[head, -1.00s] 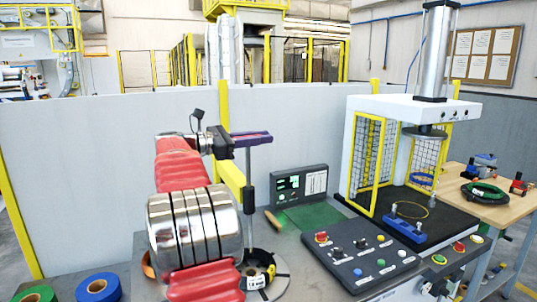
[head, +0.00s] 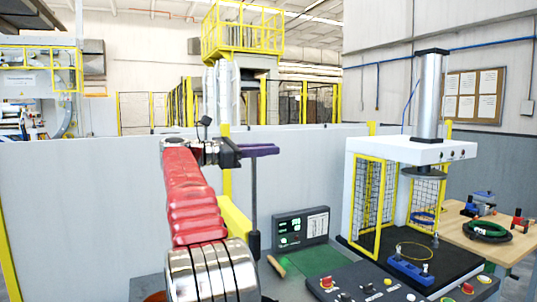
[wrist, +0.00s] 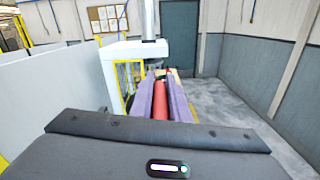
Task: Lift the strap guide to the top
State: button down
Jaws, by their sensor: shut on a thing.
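My gripper (head: 262,151) is high up at the top of a thin dark upright post (head: 254,200) in the head view, its purple fingers pointing right. In the wrist view the two purple fingers (wrist: 161,101) are closed along both sides of a red round part (wrist: 160,104), which I take to be the strap guide's grip. In the head view the guide itself is hidden behind the fingers. The lower post ends in a thicker dark sleeve (head: 253,243). The foot of the post is hidden by my arm and the frame edge.
A control screen (head: 300,230) stands behind the post to the right. A white press with yellow mesh guards (head: 370,195) and a button panel (head: 365,288) are further right. A wooden table (head: 500,248) holds a green coil (head: 486,230). A pale partition (head: 90,200) runs behind.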

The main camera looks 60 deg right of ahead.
jog(key=shift+r, duration=0.35)
jog(key=c, duration=2.1)
grip_release()
jog(key=o, duration=0.4)
jog(key=shift+w+f, duration=0.1)
jog(key=shift+f, duration=0.05)
jog(key=v, duration=1.4)
jog(key=shift+f, duration=0.1)
